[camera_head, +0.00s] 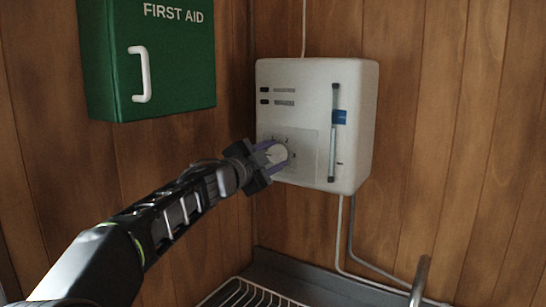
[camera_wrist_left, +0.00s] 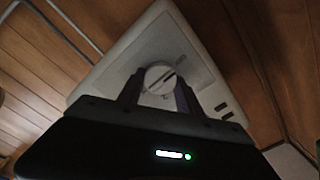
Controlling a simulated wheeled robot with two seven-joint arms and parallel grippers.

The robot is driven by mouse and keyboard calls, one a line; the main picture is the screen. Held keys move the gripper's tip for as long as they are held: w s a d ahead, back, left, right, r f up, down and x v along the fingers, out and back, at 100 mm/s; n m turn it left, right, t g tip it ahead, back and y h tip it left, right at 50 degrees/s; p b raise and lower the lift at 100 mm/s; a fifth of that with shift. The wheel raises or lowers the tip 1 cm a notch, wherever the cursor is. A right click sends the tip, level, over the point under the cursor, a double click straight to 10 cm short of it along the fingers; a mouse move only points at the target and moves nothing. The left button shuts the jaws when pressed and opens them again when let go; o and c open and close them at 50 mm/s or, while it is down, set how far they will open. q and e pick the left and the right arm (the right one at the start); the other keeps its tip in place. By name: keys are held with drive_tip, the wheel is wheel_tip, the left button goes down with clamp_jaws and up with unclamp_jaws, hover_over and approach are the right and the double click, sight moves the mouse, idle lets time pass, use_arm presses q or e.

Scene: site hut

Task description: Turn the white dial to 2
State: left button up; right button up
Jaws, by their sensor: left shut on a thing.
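The white dial (camera_head: 279,153) is on the lower left of a white wall-mounted unit (camera_head: 350,120). Small marks ring the dial, but I cannot read them clearly. My left gripper (camera_head: 270,153) reaches in from the left and is shut on the dial, with a finger on either side of it. In the left wrist view the dial (camera_wrist_left: 160,78) sits between the two fingers (camera_wrist_left: 157,92), and a dark slanted line shows across its face. The gripper hides part of the dial in the head view. My right gripper is not in view.
A green first aid box (camera_head: 178,55) with a white handle hangs at the upper left. A blue slider (camera_head: 339,117) is on the unit's right side. Cables run below it. A wire rack (camera_head: 245,294) and a metal tap (camera_head: 419,280) are at the bottom.

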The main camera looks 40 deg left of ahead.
use_arm(q)
drive_tip(key=shift+m, duration=0.4)
drive_tip(key=m, duration=0.4)
drive_tip(key=shift+f, duration=0.1)
drive_tip(key=m, duration=0.6)
drive_tip(key=shift+f+m+b, duration=0.1)
drive_tip(key=shift+m+b, duration=0.2)
drive_tip(key=shift+m, duration=0.1)
drive_tip(key=m+b, duration=0.1)
drive_tip(key=m, duration=0.5)
drive_tip(key=shift+f, duration=0.1)
drive_tip(key=m+b, duration=0.2)
drive_tip(key=m, duration=0.4)
drive_tip(key=o, duration=1.4)
drive_tip(key=shift+a, duration=0.1)
drive_tip(key=shift+c, duration=0.2)
drive_tip(key=shift+s, duration=0.15)
